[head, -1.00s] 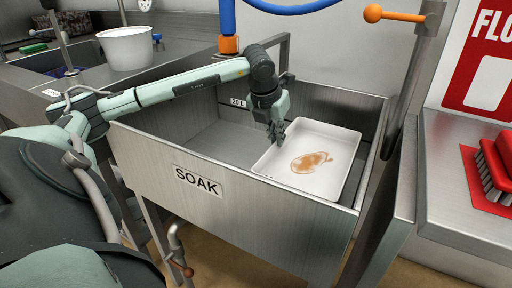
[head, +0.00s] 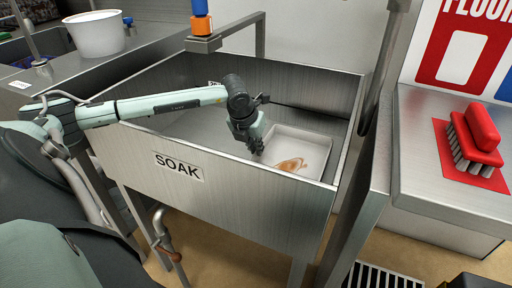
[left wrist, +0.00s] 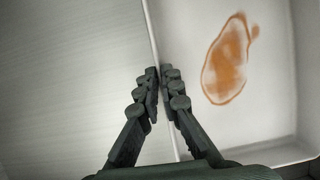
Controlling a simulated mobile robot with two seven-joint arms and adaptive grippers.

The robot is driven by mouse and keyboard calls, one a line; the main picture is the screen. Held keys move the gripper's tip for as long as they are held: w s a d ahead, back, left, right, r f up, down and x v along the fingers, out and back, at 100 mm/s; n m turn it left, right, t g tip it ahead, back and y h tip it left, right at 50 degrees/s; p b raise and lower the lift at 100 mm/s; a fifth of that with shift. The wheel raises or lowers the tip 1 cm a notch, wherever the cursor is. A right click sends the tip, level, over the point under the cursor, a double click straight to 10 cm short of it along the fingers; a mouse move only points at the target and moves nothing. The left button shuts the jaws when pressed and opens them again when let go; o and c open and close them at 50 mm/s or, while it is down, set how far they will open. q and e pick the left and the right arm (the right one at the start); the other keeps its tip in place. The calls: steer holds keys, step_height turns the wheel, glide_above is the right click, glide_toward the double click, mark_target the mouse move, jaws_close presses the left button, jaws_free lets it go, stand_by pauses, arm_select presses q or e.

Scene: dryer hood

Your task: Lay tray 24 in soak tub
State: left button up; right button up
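The tray (head: 311,145) is white and shallow, with an orange-brown stain on its inside. It is inside the steel soak tub (head: 240,200), at the right end, below the rim; I cannot tell if it rests on the tub's floor. No number shows on it. My left gripper (head: 257,150) is at the tray's left side. In the left wrist view the fingers (left wrist: 160,78) are closed together on the thin left wall of the tray (left wrist: 275,65), one on each side. The near part of the tray is hidden by the tub's front wall. My right gripper is not in view.
A SOAK label (head: 178,166) is on the tub's front. A red brush (head: 474,138) lies on a red mat on the steel counter at the right. A white bucket (head: 96,35) stands at the back left. A blue and orange tap part (head: 202,25) is behind the tub.

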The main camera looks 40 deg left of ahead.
arm_select(q)
steer(key=o, duration=0.4)
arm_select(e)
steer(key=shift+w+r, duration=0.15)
arm_select(q)
steer(key=b+v, duration=0.1)
steer(key=v, duration=1.1)
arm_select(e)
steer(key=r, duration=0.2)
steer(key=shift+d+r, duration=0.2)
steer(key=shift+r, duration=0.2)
arm_select(q)
steer(key=shift+s+d, duration=0.1)
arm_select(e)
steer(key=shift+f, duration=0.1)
